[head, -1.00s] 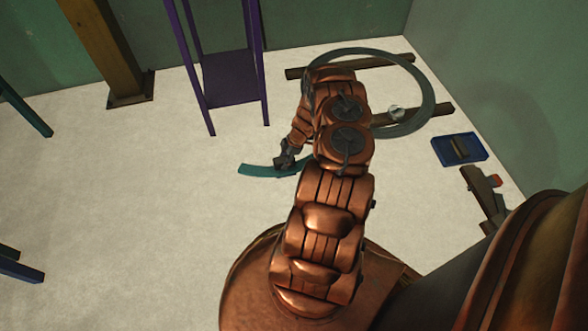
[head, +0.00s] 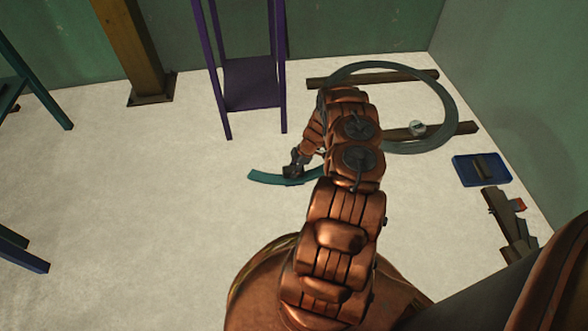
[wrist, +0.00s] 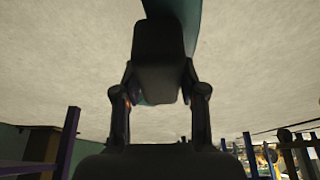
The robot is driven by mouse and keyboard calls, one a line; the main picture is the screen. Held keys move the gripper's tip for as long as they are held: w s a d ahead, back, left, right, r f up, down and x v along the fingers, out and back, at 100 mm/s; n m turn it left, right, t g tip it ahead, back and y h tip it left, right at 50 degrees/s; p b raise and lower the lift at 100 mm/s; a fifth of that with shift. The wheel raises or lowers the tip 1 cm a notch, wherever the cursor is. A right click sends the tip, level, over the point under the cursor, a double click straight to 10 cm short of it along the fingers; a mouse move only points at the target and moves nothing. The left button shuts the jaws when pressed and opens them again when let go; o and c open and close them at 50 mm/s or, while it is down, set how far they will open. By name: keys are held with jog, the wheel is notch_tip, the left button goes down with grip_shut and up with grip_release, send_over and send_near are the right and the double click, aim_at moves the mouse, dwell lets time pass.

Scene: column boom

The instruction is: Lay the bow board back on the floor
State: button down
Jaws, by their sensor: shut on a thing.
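The bow board is a teal curved strip (head: 268,178) low over or on the pale floor, left of my arm in the head view. I cannot tell whether it touches the floor. My gripper (head: 293,170) is shut on it near its middle. My arm hides part of its right side. In the wrist view a teal part of the board (wrist: 188,14) shows at the top, behind the dark fingers of my gripper (wrist: 158,60).
A purple stand (head: 250,85) and a brown post (head: 140,55) stand behind. A large grey ring (head: 447,95) lies over dark beams (head: 455,129) at right. A blue tray (head: 482,170) and a brown tool (head: 510,220) lie near the right wall.

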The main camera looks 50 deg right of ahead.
jog(key=c, duration=0.7)
grip_release()
jog(key=shift+o, duration=0.2)
